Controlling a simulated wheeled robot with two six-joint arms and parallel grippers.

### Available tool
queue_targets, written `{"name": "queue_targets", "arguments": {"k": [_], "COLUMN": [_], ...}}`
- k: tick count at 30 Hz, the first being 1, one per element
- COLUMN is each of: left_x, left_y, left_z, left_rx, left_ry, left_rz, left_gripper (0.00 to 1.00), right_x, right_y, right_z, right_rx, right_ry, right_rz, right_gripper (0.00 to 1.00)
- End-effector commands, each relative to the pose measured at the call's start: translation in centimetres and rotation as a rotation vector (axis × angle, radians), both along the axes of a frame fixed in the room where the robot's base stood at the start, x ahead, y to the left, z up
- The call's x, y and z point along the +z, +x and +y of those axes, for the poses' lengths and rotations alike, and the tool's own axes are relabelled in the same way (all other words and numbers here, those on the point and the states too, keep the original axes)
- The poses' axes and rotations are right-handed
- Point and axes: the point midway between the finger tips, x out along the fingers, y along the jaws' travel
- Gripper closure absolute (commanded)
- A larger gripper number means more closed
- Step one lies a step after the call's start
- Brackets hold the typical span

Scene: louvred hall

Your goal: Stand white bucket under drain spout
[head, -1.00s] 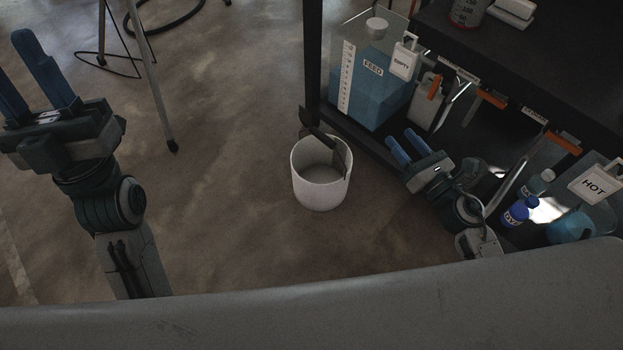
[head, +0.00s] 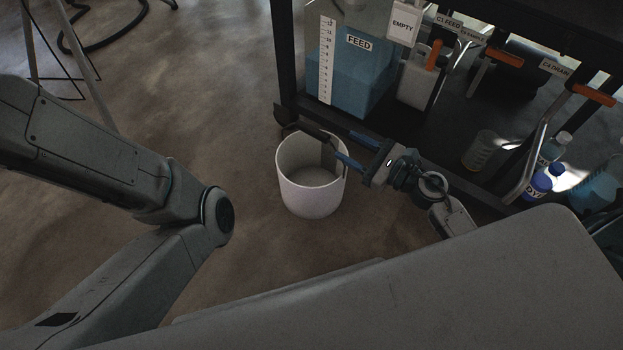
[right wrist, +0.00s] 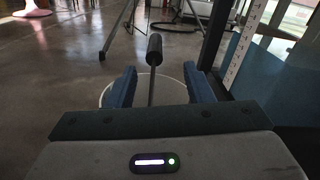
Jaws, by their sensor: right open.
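The white bucket (head: 312,193) stands upright on the floor left of the rack. Its dark bail handle (head: 305,128) rises at the rim; in the right wrist view its black grip (right wrist: 154,50) stands beyond the fingers. My right gripper (head: 346,146) is open, its blue fingers by the bucket's right rim. In the right wrist view the handle's rod shows between the fingers (right wrist: 160,72), apart from both; the bucket rim (right wrist: 106,94) is partly hidden behind them. A metal pipe (head: 540,140) comes down under the C4 DRAIN label (head: 557,68). My left gripper is out of view.
Stand legs and a dark hose (head: 110,38) are at upper left; the floor between is open.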

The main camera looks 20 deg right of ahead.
Motion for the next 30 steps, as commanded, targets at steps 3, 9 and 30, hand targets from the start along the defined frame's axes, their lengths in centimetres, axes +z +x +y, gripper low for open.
{"name": "queue_targets", "arguments": {"k": [3,9,30], "left_x": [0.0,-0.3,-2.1], "left_y": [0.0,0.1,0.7], "left_z": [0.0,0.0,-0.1], "left_rx": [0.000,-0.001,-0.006], "left_ry": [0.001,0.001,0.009], "left_rz": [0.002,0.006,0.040], "left_gripper": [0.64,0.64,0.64], "right_x": [0.1,0.0,-0.6], "right_y": [1.4,3.6,7.8], "right_z": [1.1,2.8,6.9], "right_rx": [-0.001,0.000,0.000], "right_ry": [0.005,0.003,0.002], "right_rz": [-0.004,-0.003,0.001], "right_gripper": [0.53,0.53,0.53]}}
